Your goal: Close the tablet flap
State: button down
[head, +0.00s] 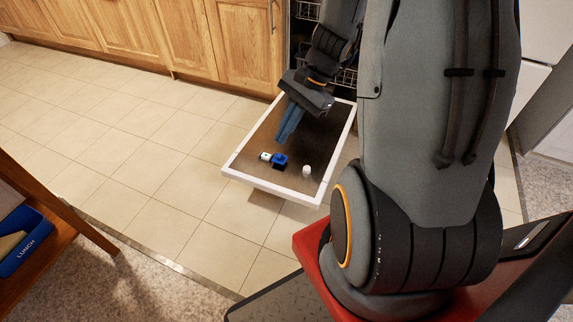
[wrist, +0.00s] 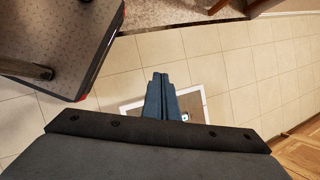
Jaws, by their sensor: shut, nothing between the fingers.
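The dishwasher door (head: 240,170) hangs open and low, its brown inner panel framed in white. A small bright blue piece (head: 281,159), apparently the tablet flap, stands up from this panel over a dark patch. A small white piece (head: 265,156) is just left of it. My gripper (head: 283,138) is above the panel, a little behind the blue piece, fingers pointing down. Its fingers are together and empty, as the wrist view (wrist: 160,76) also shows. There they cover much of the door (wrist: 206,104); only a small white-and-blue bit (wrist: 185,117) shows beside them.
A round white knob (head: 307,170) stands on the panel to the right. Wooden cabinets (head: 130,35) line the back wall. A wooden table (head: 60,215) with a blue lunch box (head: 22,240) is at the left. Tiled floor left of the door is clear.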

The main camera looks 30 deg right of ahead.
jog(key=w+d+f+m+t+b, duration=0.1)
jog(key=w+d+f+m+b, duration=0.15)
jog(key=f, duration=0.25)
jog(key=w+d+f+m+t+y+b, duration=0.1)
jog(key=w+d+f+m+b, duration=0.15)
jog(key=f, duration=0.25)
jog(key=w+d+f+m+t+b, duration=0.1)
jog(key=w+d+f+m+b, duration=0.15)
jog(key=f+b, duration=0.2)
jog(key=m+t+b, duration=0.4)
jog(key=m+b, duration=0.3)
send_near(281, 158)
jog(key=s+d+r, duration=0.2)
jog(key=s+d, duration=0.2)
jog(key=s, duration=0.2)
jog(key=shift+h, duration=0.3)
jog(key=b+x, duration=0.2)
jog(key=x, duration=0.3)
jog(key=b+x, duration=0.2)
jog(key=x, duration=0.3)
jog(key=shift+w+d+r+b, duration=0.15)
jog(key=shift+w+r+b, duration=0.05)
jog(key=shift+b, duration=0.2)
jog(key=w+a+b, duration=0.1)
jog(key=w+a, duration=0.1)
jog(key=shift+w, duration=0.25)
jog(key=shift+w+a+r+b, duration=0.15)
jog(key=shift+w+a+b, duration=0.05)
jog(key=shift+w+b, duration=0.15)
